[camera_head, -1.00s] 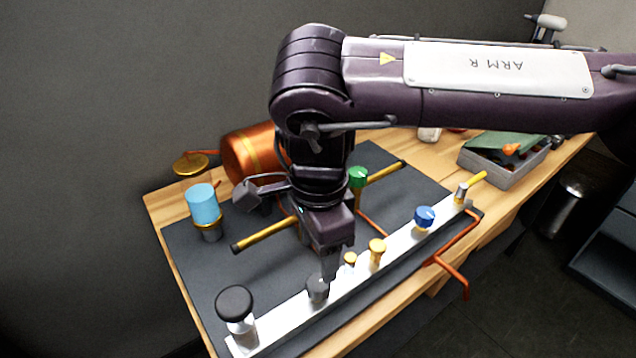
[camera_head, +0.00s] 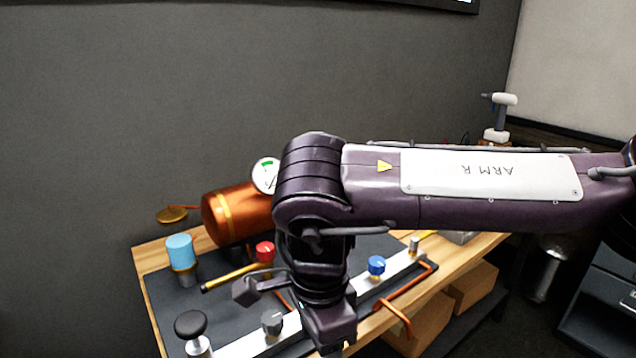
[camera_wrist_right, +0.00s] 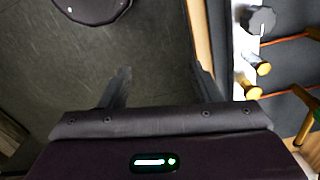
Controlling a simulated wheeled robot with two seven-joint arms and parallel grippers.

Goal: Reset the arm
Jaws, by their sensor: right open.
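My right arm (camera_head: 480,190), labelled "ARM R", reaches in from the right across the head view and bends down at its elbow. Its gripper (camera_head: 330,352) is at the bottom edge of that view, with the fingertips cut off. In the right wrist view the right gripper (camera_wrist_right: 162,85) has its two fingers apart, with only dark floor between them. It is empty and beyond the front edge of the workbench. The dark grey knob (camera_head: 271,322) on the pale rail stands apart from it, and also shows in the wrist view (camera_wrist_right: 258,20). My left gripper is not in view.
The workbench (camera_head: 150,256) carries a copper boiler (camera_head: 238,212) with a gauge (camera_head: 266,175), a blue-topped cylinder (camera_head: 180,248), a red knob (camera_head: 265,251), a blue knob (camera_head: 376,265) and a black knob (camera_head: 190,323). A copper pipe (camera_head: 398,315) juts past the front edge. Floor in front is open.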

